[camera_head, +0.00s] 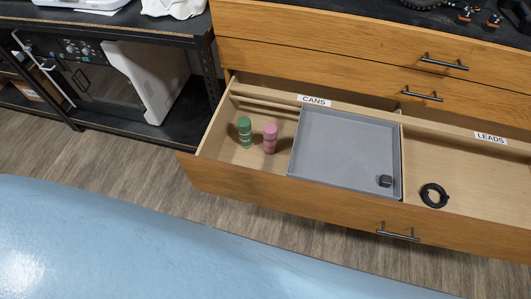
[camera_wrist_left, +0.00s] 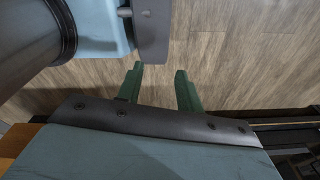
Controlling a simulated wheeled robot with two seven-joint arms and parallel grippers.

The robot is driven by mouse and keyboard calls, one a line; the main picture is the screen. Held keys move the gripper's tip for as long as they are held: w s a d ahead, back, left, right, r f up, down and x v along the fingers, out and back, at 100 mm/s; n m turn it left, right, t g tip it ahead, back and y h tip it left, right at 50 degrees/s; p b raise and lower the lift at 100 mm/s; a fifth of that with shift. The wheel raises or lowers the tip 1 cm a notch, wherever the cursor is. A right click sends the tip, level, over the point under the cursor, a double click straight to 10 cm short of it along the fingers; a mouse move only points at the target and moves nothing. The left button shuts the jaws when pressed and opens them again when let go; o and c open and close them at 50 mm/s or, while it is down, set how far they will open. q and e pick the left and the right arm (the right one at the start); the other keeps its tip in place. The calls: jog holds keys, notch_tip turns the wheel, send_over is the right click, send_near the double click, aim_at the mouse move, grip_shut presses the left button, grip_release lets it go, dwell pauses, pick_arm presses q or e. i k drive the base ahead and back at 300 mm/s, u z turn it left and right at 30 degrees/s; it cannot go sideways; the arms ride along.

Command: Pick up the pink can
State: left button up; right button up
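The pink can (camera_head: 270,138) stands upright in the left compartment of the open drawer (camera_head: 240,183), the one labelled CANS. A green can (camera_head: 245,131) stands upright just to its left, with a small gap between them. My left gripper (camera_wrist_left: 160,78) shows only in the left wrist view, with its two green fingers apart and nothing between them, above the wooden floor. No can shows in that view. My right gripper is in neither view.
A grey tray (camera_head: 325,165) sits in the drawer right of the pink can, with a small dark block (camera_head: 385,181) in it. A black coiled lead (camera_head: 434,195) lies in the compartment labelled LEADS. Closed drawers (camera_head: 330,45) overhang behind. A black shelf (camera_head: 150,127) stands at left.

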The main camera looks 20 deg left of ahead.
aim_at(270, 131)
jog(key=k, duration=0.2)
jog(key=z, duration=2.75)
jog(key=k, duration=2.1)
jog(key=u, duration=2.15)
jog(key=i, duration=1)
jog(key=u, duration=0.05)
